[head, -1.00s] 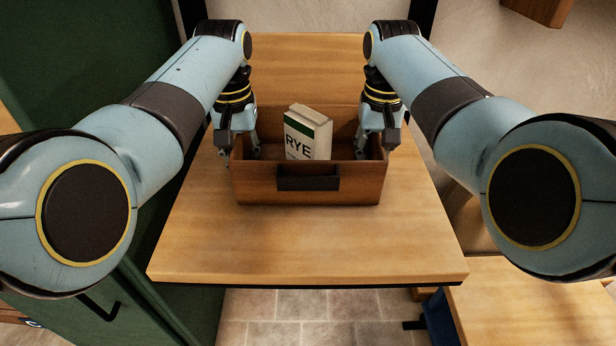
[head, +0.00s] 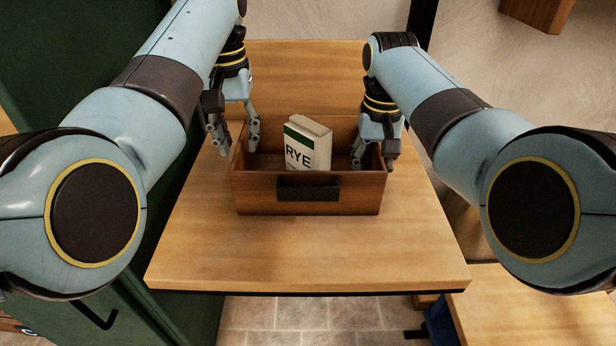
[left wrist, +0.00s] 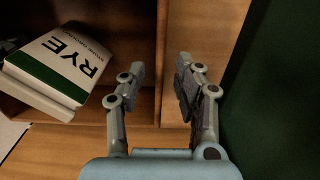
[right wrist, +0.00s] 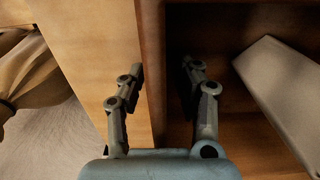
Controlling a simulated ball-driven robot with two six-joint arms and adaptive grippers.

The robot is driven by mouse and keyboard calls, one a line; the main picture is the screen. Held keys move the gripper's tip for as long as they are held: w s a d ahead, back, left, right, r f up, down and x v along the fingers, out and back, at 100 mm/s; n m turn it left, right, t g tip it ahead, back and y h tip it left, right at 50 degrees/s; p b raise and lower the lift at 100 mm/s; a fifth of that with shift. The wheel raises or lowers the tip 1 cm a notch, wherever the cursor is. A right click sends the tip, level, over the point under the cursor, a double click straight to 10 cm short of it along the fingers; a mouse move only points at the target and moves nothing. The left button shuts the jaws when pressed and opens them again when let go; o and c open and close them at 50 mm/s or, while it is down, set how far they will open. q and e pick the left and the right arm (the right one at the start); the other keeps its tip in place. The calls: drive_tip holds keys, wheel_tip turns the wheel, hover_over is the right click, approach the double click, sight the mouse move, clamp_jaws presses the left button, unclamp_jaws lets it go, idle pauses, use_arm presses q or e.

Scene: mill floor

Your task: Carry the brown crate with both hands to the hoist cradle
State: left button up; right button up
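The brown crate (head: 250,196) stands on a wooden table, with a dark handle on its near side. A RYE packet (head: 308,148) stands tilted inside it. My left gripper (head: 236,152) is open above the crate's left wall; in the left wrist view its fingers (left wrist: 161,75) are apart with the wall edge (left wrist: 159,100) showing between them. My right gripper (head: 375,165) is open at the right wall, one finger inside the crate and one outside. The right wrist view shows that wall (right wrist: 152,60) between its fingers (right wrist: 163,80). I cannot pick out the hoist cradle.
The table top (head: 300,250) is bare in front of the crate. A green cabinet (head: 60,60) stands close on the left. Another wooden surface (head: 530,310) lies lower right, and a tiled floor (head: 300,320) shows below the table.

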use_arm(q)
wheel_tip(320, 180, up, 4)
drive_tip(key=shift+r, duration=0.3)
use_arm(e)
drive_tip(key=shift+r, duration=0.1)
wheel_tip(320, 180, up, 12)
drive_tip(key=shift+f, duration=0.1)
idle(0.3)
